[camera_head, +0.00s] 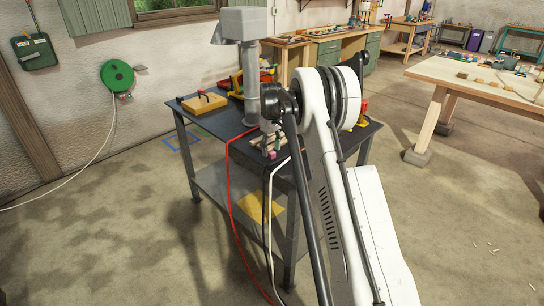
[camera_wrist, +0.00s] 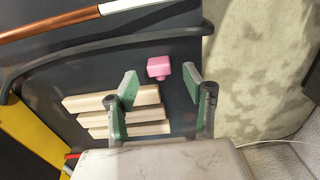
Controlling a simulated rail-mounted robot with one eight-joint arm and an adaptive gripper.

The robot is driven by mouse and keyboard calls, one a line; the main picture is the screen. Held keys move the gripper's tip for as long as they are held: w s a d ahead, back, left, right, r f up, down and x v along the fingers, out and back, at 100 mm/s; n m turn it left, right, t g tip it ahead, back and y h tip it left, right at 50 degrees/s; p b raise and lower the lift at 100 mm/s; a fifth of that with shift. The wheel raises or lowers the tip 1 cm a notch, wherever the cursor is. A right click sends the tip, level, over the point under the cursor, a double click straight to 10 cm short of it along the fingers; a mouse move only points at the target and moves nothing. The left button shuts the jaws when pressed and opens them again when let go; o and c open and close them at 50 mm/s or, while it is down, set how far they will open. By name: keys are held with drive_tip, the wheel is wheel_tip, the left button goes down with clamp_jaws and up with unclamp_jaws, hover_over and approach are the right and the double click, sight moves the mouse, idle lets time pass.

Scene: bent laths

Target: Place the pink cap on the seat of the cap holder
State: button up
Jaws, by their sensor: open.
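The pink cap (camera_wrist: 158,66) lies on a dark surface in the wrist view, a block with a smaller stub at its lower right. It also shows as a small pink spot near the bench's front edge in the head view (camera_head: 272,155). My gripper (camera_wrist: 162,84) is open, its green-padded fingers apart, with nothing held between them. The cap appears just beyond the fingertips, about midway across the gap. Whether they are level with it I cannot tell. I cannot make out the cap holder or its seat for certain.
Several pale wooden strips (camera_wrist: 115,102) lie beside and partly behind the left finger. A brown and white bar (camera_wrist: 75,24) crosses above the cap. The dark bench (camera_head: 187,105) carries a grey column (camera_head: 250,85) and a yellow board (camera_head: 203,103). A red cable (camera_head: 229,190) hangs in front.

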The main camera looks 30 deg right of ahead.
drive_tip(key=shift+f, duration=0.85)
drive_tip(key=c, duration=0.9)
drive_tip(key=shift+r, duration=0.1)
drive_tip(key=shift+c, duration=0.2)
